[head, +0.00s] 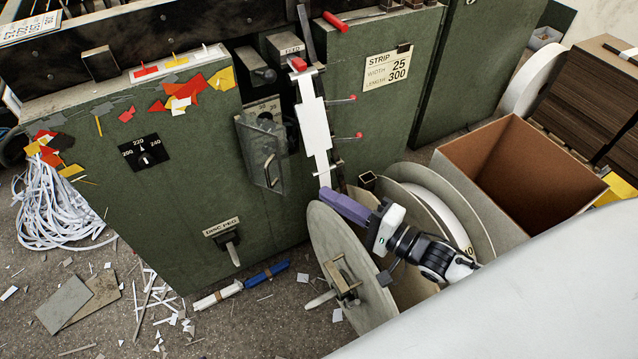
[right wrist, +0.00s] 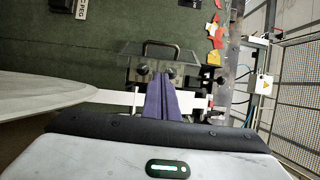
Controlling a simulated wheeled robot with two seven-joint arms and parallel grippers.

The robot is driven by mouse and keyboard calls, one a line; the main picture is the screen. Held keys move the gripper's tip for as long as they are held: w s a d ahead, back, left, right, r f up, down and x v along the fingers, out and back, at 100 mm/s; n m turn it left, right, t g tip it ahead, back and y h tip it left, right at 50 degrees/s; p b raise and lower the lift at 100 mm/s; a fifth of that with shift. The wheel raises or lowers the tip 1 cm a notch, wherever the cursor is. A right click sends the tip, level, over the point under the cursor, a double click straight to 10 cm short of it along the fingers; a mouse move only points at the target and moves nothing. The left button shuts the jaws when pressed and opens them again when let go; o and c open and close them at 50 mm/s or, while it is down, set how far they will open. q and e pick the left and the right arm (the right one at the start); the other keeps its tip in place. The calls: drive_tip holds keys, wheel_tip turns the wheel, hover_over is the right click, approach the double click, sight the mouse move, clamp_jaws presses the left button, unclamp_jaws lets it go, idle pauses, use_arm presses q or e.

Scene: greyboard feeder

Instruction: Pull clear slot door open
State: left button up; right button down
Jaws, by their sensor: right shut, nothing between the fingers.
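The clear slot door (head: 258,143) is a see-through panel with a dark bar handle (head: 270,171) on the front of the green machine (head: 190,200). It looks closed over the slot. In the right wrist view the clear slot door (right wrist: 132,62) and its handle (right wrist: 160,46) lie just beyond the fingertips. My right gripper (head: 324,192) has purple fingers and is shut and empty. It is to the right of and below the handle, apart from it, by the lower end of the white strip (head: 314,125). My left gripper is not in view.
A large grey reel disc (head: 335,240) stands below my right gripper, with more reel discs (head: 440,190) behind. An open cardboard box (head: 520,170) stands to the right. Paper scraps litter the floor.

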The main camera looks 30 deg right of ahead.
sight(285, 184)
use_arm(q)
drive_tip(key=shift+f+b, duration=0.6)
drive_tip(key=shift+b, duration=0.1)
use_arm(e)
drive_tip(key=w+a, duration=0.3)
drive_tip(key=w, duration=0.1)
drive_tip(key=w+a, duration=0.4)
drive_tip(key=shift+w+a, duration=0.15)
drive_tip(key=shift+w, duration=0.05)
